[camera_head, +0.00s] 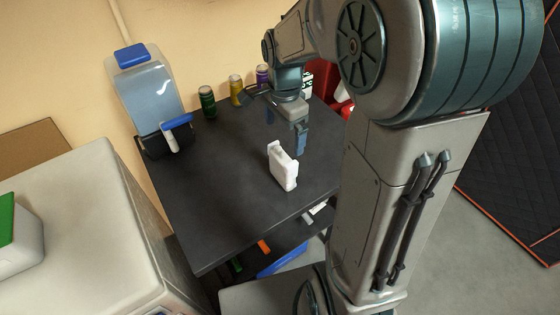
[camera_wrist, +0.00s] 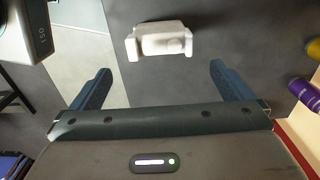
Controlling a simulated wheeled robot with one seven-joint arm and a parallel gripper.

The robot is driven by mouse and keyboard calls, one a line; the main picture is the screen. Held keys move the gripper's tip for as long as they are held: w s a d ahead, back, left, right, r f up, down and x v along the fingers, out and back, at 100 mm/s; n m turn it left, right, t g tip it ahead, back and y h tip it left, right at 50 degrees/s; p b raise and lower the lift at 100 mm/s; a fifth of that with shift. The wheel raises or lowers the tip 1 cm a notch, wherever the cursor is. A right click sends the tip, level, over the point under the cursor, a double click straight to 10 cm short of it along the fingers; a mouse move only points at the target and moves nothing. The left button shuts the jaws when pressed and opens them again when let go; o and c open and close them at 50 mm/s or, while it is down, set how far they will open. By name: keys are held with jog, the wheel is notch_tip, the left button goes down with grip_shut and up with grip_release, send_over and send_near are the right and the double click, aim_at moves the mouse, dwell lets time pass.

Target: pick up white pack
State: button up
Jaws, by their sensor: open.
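The white pack (camera_head: 283,166) stands upright on the black table top (camera_head: 215,220), right of its middle. In the wrist view the white pack (camera_wrist: 160,39) lies ahead of the fingertips, roughly centred between them. My gripper (camera_head: 291,130) is just behind the pack in the head view, above the table and apart from it. In the wrist view my gripper (camera_wrist: 160,82) is open, its two dark blue fingers spread wide with nothing between them. My arm hides part of the table's right side.
A clear dispenser with a blue lid (camera_head: 145,85) stands at the table's back left. A green can (camera_head: 207,101), a yellow can (camera_head: 236,89) and a purple can (camera_head: 262,76) line the back edge. A pale cabinet (camera_head: 80,220) stands left.

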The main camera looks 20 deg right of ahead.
aim_at(282, 164)
notch_tip(282, 164, down, 13)
jog(key=shift+s+a+f, duration=0.1)
jog(key=shift+a, duration=0.05)
jog(key=c, duration=1)
